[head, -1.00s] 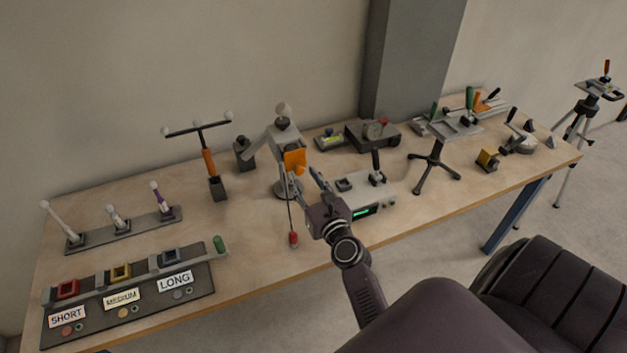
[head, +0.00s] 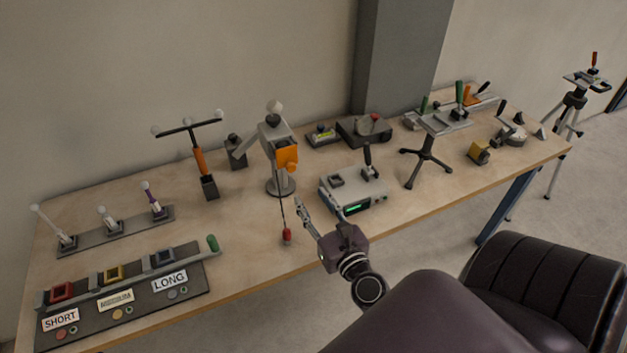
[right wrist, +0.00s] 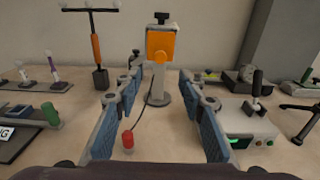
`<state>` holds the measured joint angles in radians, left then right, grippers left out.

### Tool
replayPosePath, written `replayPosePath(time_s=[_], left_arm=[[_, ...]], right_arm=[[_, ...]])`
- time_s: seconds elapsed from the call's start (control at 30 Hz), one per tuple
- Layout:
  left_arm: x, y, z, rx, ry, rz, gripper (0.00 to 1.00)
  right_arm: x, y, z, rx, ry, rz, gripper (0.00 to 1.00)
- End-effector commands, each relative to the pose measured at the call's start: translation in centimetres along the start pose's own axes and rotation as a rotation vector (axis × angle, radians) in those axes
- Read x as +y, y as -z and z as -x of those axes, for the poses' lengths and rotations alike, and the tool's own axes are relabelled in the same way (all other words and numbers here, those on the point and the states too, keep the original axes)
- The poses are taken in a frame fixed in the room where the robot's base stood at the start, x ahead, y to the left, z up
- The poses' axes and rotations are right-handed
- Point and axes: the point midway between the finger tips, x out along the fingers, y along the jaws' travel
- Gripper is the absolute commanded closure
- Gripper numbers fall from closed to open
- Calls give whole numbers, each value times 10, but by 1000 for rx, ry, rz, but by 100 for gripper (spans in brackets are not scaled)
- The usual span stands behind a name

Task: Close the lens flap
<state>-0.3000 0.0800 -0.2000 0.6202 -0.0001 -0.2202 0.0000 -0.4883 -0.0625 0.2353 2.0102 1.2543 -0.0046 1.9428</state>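The lens flap appears to be the orange plate (head: 286,158) on the front of a grey device head (head: 274,135) on a round-based stand (head: 281,186). In the right wrist view the orange plate (right wrist: 162,46) faces me, upright at the front of the head; I cannot tell whether it is fully against it. My right gripper (head: 318,207) is open and empty, below and in front of the stand, apart from the flap. Its two fingers (right wrist: 161,100) frame the stand in the right wrist view. My left gripper is not in view.
A cord with a red end piece (head: 287,236) hangs from the device to the table front. A grey box with a green display (head: 352,208) stands right of the stand. A T-shaped tool (head: 200,160) is at left. The table between gripper and stand is mostly clear.

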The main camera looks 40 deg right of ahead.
Motion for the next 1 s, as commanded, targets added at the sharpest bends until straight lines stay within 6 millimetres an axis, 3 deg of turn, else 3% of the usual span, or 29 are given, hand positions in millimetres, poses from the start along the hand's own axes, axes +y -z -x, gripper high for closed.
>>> replayPosePath(time_s=[0.17,0.33,0.7,0.83,1.0], left_arm=[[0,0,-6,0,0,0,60],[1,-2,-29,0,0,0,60],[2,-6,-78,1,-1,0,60],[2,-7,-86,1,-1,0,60],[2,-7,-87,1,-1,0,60]], right_arm=[[0,3,1,-4,-4,66,82],[-1,10,8,-21,-21,384,100],[-8,20,28,-50,-20,1291,100],[-11,20,32,-51,-7,1478,100],[-13,17,32,-50,0,1572,100]])
